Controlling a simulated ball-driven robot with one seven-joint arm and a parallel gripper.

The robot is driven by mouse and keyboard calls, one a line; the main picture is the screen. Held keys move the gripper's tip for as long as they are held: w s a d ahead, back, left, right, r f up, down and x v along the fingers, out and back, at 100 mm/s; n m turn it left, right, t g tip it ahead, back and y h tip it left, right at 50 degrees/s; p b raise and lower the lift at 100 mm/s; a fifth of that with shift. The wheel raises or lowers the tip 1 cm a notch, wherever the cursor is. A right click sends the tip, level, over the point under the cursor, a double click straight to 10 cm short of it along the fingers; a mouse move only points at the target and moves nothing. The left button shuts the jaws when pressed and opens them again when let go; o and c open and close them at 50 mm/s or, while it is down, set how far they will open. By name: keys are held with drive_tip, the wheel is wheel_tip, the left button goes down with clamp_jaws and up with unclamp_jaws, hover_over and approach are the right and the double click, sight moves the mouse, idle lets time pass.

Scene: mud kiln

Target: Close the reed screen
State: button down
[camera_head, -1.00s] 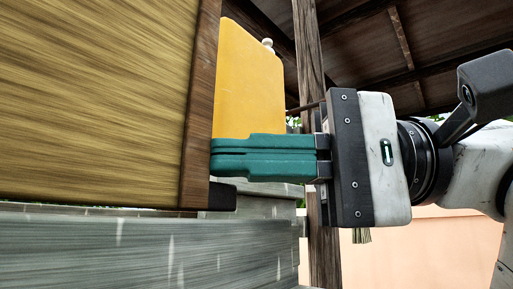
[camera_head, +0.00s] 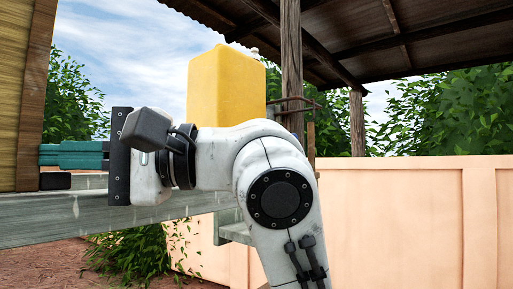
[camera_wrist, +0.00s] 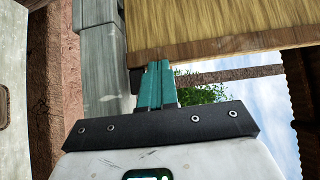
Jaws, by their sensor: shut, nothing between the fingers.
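The reed screen (camera_head: 14,90), straw-coloured with a brown wooden edge post, stands upright at the left edge of the head view, mostly cut off by the frame. In the wrist view the screen (camera_wrist: 210,30) fills the top, its wooden edge running across. My gripper (camera_head: 50,154) has teal fingers, shut with nothing between them. Its tips reach the screen's wooden edge in both views and appear to touch it; the wrist view shows the fingers (camera_wrist: 157,85) right at that edge.
A grey plank ledge (camera_head: 100,208) runs below the screen and my gripper. A yellow jerrycan (camera_head: 226,88) stands behind my arm. A wooden post (camera_head: 291,70) holds the roof. A peach wall (camera_head: 415,220) and bushes lie beyond, with open ground at lower left.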

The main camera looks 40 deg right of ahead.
drive_tip(key=s+a, duration=0.1)
drive_tip(key=a, duration=0.3)
drive_tip(key=s+a+p, duration=0.1)
drive_tip(key=a, duration=0.3)
drive_tip(key=s+a, duration=0.1)
drive_tip(key=a, duration=0.3)
drive_tip(key=shift+s+a+f+p, duration=0.1)
drive_tip(key=shift+s+a+p, duration=0.2)
drive_tip(key=shift+p, duration=0.1)
drive_tip(key=shift+w, duration=0.1)
